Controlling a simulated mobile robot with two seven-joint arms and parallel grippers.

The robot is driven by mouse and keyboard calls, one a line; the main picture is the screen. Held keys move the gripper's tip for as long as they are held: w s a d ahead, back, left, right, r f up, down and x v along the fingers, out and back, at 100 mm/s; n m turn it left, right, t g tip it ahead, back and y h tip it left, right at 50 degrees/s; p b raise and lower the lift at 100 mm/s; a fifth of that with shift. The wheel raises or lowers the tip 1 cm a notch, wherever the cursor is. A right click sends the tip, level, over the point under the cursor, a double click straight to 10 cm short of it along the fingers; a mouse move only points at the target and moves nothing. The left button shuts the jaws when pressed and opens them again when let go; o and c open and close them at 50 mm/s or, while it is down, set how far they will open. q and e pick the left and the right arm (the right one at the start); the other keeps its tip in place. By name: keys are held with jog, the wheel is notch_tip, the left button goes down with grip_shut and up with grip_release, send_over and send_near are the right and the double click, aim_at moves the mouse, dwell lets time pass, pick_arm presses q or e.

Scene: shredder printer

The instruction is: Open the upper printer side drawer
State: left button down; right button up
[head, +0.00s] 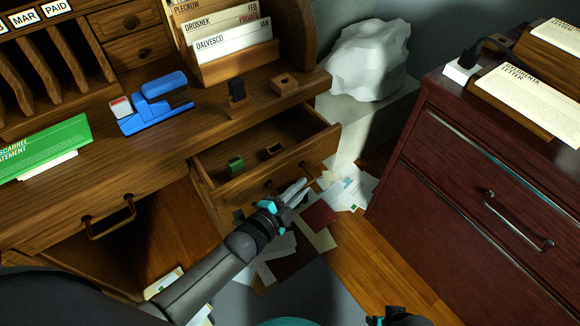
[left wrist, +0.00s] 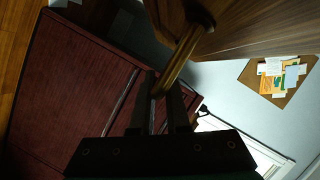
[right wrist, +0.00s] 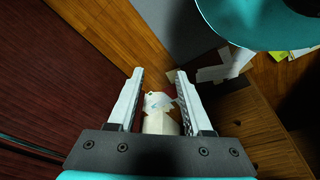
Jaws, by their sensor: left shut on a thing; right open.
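A wooden desk drawer (head: 215,197) stands pulled out below the desktop, its inside visible from above. A green item (head: 235,164) and a small brown item (head: 272,150) lie in it. My left gripper (head: 297,190) is at the drawer's front. In the left wrist view its fingers (left wrist: 163,85) are shut on a brown handle bar (left wrist: 186,50), the drawer handle, which the fingers partly cover. My right gripper (right wrist: 159,82) is open and empty above the floor; only a dark part of it shows at the bottom edge of the head view (head: 405,316).
A dark red cabinet (head: 450,195) with metal handles stands at the right. A white rock (head: 368,60) sits on a pale block behind the drawer. Papers (head: 320,214) litter the floor below the drawer. A blue stapler-like item (head: 155,106) and a card holder (head: 232,66) stand on the desk.

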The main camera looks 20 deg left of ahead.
pick_arm(q)
jog(key=s+d+p, duration=0.2)
jog(key=s+d, duration=0.6)
jog(key=d, duration=0.2)
pick_arm(e)
jog(key=shift+s+d+f, duration=0.3)
jog(key=shift+s+f, duration=0.1)
jog(key=shift+f, duration=0.4)
jog(key=shift+s+d+f, duration=0.35)
jog(key=shift+s+f, duration=0.1)
jog(key=shift+f, duration=0.4)
jog(key=shift+s+d+f, duration=0.3)
jog(key=shift+s+f, duration=0.1)
jog(key=shift+f, duration=0.4)
pick_arm(q)
jog(key=c, duration=0.9)
grip_release()
